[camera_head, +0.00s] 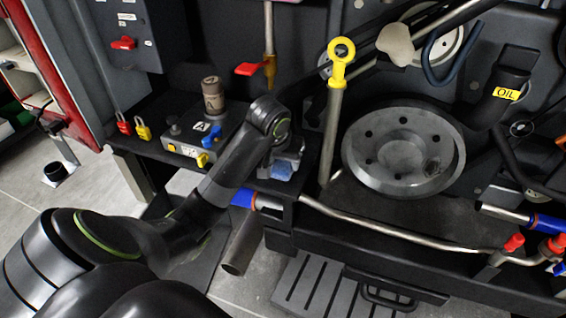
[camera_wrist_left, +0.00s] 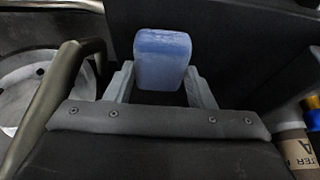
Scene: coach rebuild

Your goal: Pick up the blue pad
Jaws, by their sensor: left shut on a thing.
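The blue pad (camera_wrist_left: 163,58) is a small rounded block, pale blue and slightly worn. In the left wrist view it sits between the two grey fingers of my left gripper (camera_wrist_left: 160,88), which is shut on it. In the head view the pad (camera_head: 281,173) shows at the end of my left arm, just below my left gripper (camera_head: 284,160), near the right end of the side ledge. My wrist hides part of the gripper. I cannot tell whether the pad touches the surface beneath. My right gripper is not in view.
A control box with a blue knob (camera_head: 211,135) and a brown-topped cylinder (camera_head: 212,95) stand left of the gripper. A yellow-ringed dipstick (camera_head: 335,95) rises close on the right, before a large grey wheel hub (camera_head: 404,150). A metal pipe (camera_head: 400,232) runs along the front.

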